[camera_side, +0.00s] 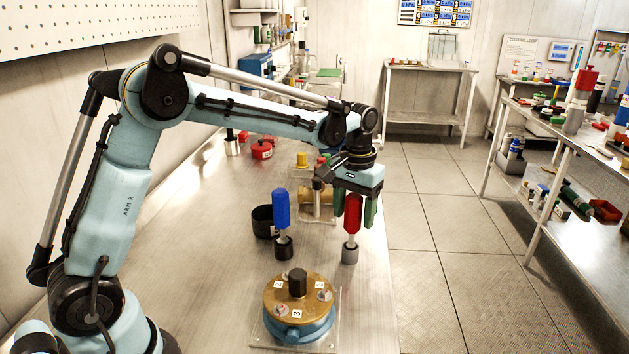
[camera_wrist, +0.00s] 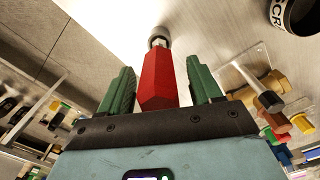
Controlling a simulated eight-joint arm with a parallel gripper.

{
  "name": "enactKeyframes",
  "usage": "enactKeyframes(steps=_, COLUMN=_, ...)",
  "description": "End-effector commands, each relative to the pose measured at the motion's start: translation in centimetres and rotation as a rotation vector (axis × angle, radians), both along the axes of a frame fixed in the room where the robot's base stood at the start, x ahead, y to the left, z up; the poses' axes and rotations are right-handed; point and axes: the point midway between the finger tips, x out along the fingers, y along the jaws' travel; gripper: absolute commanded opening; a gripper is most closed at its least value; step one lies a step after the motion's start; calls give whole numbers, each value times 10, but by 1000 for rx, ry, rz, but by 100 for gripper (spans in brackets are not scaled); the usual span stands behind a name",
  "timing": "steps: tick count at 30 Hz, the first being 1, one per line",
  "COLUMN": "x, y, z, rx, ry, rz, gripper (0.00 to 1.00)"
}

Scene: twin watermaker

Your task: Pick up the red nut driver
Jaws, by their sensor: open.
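The red nut driver (camera_side: 352,214) stands upright on the metal bench, its red handle up and its lower end in a dark grey socket base (camera_side: 350,253). My gripper (camera_side: 354,212) is above it, pointing down, with its green fingers on either side of the handle. In the wrist view the red handle (camera_wrist: 157,80) lies between the two green fingers (camera_wrist: 158,88), with a visible gap on each side. The gripper is open and holds nothing. The far side of the handle is hidden.
A blue-handled driver (camera_side: 281,210) stands upright to the left. A round brass-topped housing with a blue base (camera_side: 298,300) sits in front on a clear plate. A black cup (camera_side: 264,221) and a brass part (camera_side: 310,203) are behind. The bench's right edge is close.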

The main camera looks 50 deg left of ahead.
Motion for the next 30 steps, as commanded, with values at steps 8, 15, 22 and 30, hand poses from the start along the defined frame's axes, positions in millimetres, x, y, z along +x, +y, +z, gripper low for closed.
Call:
enactKeyframes(steps=8, x=0, y=0, z=0, rx=0, ry=0, rz=0, gripper=41)
enactKeyframes(steps=15, x=0, y=0, z=1, rx=0, ry=0, rz=0, gripper=12)
enactKeyframes(steps=22, x=0, y=0, z=2, rx=0, ry=0, rz=0, gripper=11)
enactKeyframes(steps=30, x=0, y=0, z=21, rx=0, ry=0, rz=0, gripper=11)
